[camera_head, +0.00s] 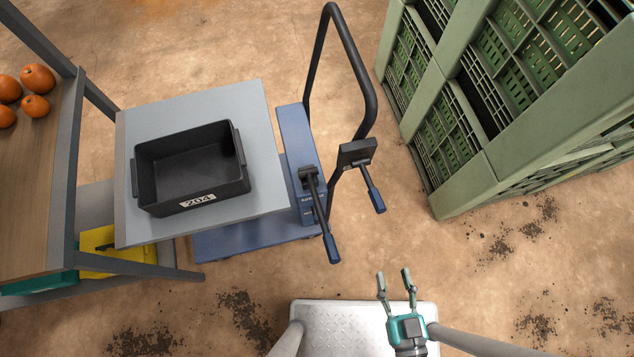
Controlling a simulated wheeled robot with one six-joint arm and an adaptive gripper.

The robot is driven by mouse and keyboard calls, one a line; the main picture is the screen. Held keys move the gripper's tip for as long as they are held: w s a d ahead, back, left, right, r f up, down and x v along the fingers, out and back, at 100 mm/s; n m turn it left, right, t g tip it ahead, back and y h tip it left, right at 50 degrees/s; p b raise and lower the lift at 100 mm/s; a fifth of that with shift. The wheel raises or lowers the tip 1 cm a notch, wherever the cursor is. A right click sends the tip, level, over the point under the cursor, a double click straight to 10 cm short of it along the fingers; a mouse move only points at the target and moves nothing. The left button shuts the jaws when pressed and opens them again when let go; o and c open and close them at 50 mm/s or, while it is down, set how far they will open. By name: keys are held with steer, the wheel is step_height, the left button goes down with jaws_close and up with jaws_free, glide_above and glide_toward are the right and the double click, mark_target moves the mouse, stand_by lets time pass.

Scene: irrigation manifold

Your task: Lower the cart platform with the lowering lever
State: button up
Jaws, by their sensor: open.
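The cart has a grey platform (258,115) above a blue base (225,243). A black bin (192,168) marked 204 stands on the platform. Two dark levers with blue grips are at the handle end: one lever (319,212) points toward the bottom of the picture from the blue column (297,145), the other lever (371,188) hangs from a dark bracket to its right. No readable label shows which is the lowering lever. My gripper (394,274) is open and empty, below and right of both levers, touching neither.
A black push handle (369,92) loops above the levers. Green crates (455,170) stand stacked at the right. A wooden-topped shelf (35,175) with oranges is at the left, close to the platform. Open floor lies between cart and crates.

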steer(key=w+a+f+n+y, duration=0.1)
steer(key=w+a+f, duration=0.25)
steer(key=f, duration=0.45)
steer(key=w+a+f+y, duration=0.1)
steer(key=w+a+f, duration=0.2)
steer(key=w+f, duration=0.35)
steer(key=n+g, duration=0.1)
steer(key=g, duration=0.2)
glide_toward(317, 221)
steer(key=shift+h, duration=0.3)
steer(key=x, duration=1.1)
steer(key=shift+a+f, duration=0.15)
steer(key=shift+f, duration=0.05)
jaws_close()
